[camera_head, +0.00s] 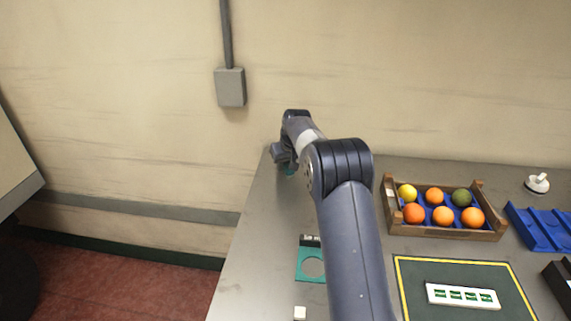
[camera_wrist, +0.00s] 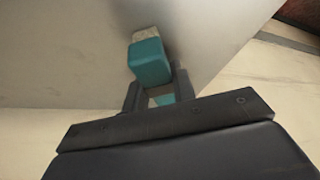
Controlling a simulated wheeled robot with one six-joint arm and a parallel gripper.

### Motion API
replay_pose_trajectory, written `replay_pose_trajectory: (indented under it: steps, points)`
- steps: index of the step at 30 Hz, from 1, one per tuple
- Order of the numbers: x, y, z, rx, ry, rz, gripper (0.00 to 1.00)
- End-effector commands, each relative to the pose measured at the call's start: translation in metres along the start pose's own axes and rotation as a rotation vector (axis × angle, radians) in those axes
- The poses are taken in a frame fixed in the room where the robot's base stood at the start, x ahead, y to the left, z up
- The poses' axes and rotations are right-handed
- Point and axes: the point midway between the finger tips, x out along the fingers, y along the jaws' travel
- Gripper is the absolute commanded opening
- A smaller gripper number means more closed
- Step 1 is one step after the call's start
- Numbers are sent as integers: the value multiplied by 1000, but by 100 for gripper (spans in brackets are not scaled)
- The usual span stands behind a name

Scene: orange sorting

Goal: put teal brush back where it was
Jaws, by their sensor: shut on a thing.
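The teal brush (camera_wrist: 150,62) has a block-like teal body and a pale bristle end (camera_wrist: 145,34). My gripper (camera_wrist: 157,86) is shut on it, with one finger on each side. In the head view a bit of the teal brush (camera_head: 291,171) shows under my gripper (camera_head: 284,160), near the back left corner of the table. My arm hides part of it. I cannot tell whether the brush touches the table.
A wooden crate (camera_head: 440,231) with oranges, a yellow fruit and a dark green fruit stands right of my arm. Blue trays (camera_head: 541,232) and a white knobbed object (camera_head: 537,183) are farther right. A green mat (camera_head: 415,285) holds a white slotted piece (camera_head: 462,296).

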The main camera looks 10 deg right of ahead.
Motion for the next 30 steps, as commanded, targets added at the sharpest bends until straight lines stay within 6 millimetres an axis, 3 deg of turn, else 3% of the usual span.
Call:
replay_pose_trajectory:
  steps: [4, 5, 13, 19, 25, 30]
  points:
    - [0, 0, 0, 0, 0, 0, 2]
    - [0, 0, 0, 0, 0, 0, 27]
    - [0, 0, 0, 0, 0, 0, 49]
    - [0, 0, 0, 0, 0, 0, 52]
    - [0, 0, 0, 0, 0, 0, 68]
    - [0, 0, 0, 0, 0, 0, 69]
